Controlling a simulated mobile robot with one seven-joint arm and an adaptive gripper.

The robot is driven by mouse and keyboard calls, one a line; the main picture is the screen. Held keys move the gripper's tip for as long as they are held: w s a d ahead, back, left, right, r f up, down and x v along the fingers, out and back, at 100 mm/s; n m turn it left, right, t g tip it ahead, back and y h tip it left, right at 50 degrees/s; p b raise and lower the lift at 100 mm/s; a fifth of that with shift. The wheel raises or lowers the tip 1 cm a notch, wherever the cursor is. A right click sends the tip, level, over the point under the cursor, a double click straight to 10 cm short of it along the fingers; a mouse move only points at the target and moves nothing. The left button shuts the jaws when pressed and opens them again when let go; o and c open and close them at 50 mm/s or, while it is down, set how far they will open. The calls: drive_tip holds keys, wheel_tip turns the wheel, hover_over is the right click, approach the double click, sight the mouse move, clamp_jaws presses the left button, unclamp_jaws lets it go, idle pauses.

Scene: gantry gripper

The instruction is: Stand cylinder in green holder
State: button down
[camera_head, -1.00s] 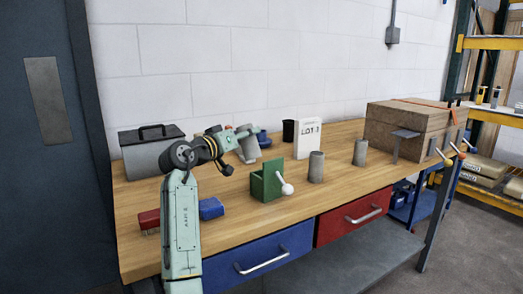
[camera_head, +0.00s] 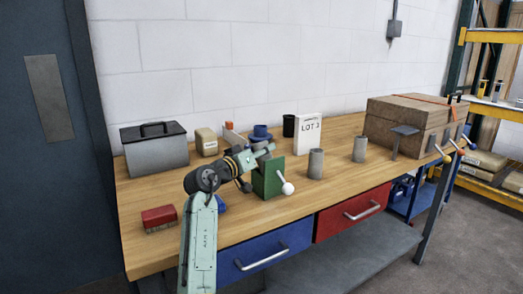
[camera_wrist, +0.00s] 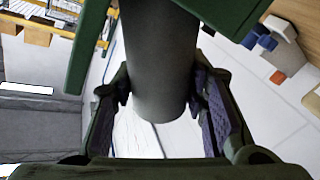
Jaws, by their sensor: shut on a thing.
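The green holder (camera_head: 268,181) stands on the workbench, a lever with a white ball (camera_head: 287,188) at its right side. My gripper (camera_head: 262,150) is at the holder's top. In the wrist view my gripper (camera_wrist: 160,98) is shut on a grey cylinder (camera_wrist: 160,50), with a dark-padded finger on each side. Green parts of the holder (camera_wrist: 92,42) show to the left and upper right of the cylinder. In the head view the held cylinder is mostly hidden by my gripper and the holder. I cannot tell whether it rests in the holder.
Two grey cylinders (camera_head: 316,164) (camera_head: 360,149) stand upright to the right. Behind are a LOT sign (camera_head: 309,134), a black cup (camera_head: 289,126) and a blue item (camera_head: 261,133). A toolbox (camera_head: 155,152), a red block (camera_head: 158,218) and a wooden crate (camera_head: 405,124) flank the bench.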

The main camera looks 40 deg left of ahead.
drive_tip(key=c, duration=1)
unclamp_jaws()
drive_tip(key=shift+o, duration=0.2)
drive_tip(key=shift+a+f, duration=0.1)
drive_tip(key=shift+f, duration=0.1)
drive_tip(key=shift+s+f+b, duration=0.15)
drive_tip(key=shift+s+b, duration=0.25)
drive_tip(key=s+b, duration=0.3)
drive_tip(key=s, duration=0.7)
drive_tip(key=shift+d, duration=0.4)
